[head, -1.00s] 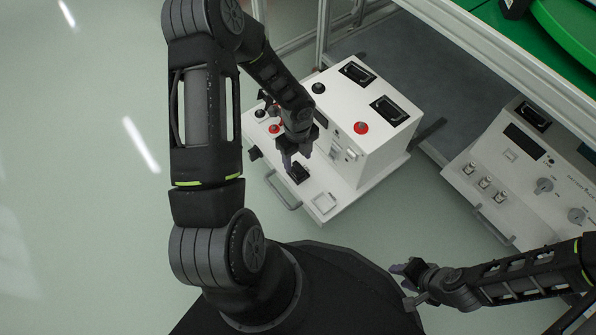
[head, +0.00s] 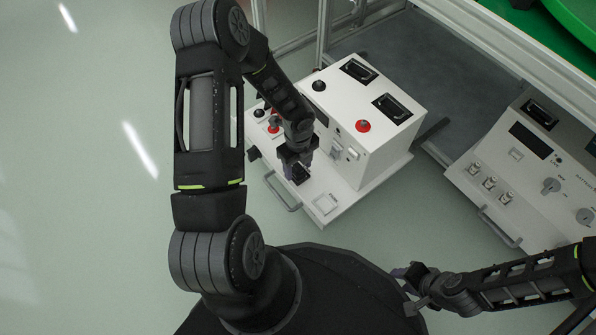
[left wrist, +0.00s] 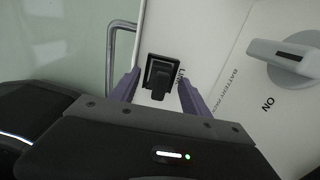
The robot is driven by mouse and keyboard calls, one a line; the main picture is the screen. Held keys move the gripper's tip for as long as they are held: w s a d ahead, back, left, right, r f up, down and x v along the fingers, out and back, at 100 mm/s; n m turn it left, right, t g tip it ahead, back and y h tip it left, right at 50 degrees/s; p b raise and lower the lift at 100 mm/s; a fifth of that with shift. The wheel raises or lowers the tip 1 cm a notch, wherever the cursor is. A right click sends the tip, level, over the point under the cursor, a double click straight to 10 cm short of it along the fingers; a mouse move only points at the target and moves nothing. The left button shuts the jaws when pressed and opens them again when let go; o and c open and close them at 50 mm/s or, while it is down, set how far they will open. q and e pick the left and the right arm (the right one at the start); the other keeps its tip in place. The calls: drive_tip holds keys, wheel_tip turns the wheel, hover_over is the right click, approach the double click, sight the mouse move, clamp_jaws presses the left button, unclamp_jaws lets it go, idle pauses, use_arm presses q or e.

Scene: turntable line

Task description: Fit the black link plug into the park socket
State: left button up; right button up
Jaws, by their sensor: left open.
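The black link plug (left wrist: 158,80) sits upright in a black square holder on the white box, beside the printed word LINK. It also shows in the head view (head: 300,175), partly covered by the gripper. My left gripper (head: 298,168) is open over it. In the left wrist view its two purple fingers (left wrist: 157,88) stand apart, one on each side of the plug, with gaps on both sides. I cannot make out which fitting is the park socket. My right gripper (head: 402,288) hangs low at the right, away from the box; its fingers are too small to judge.
The white box (head: 372,150) carries a red button (head: 362,126), a black knob (head: 319,86) and a pale square plate (head: 326,204). A metal handle (head: 281,193) sticks out at its front. A grey switch knob (left wrist: 285,55) is near the plug. A second panel (head: 520,170) stands at the right.

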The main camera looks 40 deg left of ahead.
use_arm(q)
drive_tip(key=shift+c, duration=0.3)
clamp_jaws()
idle(0.4)
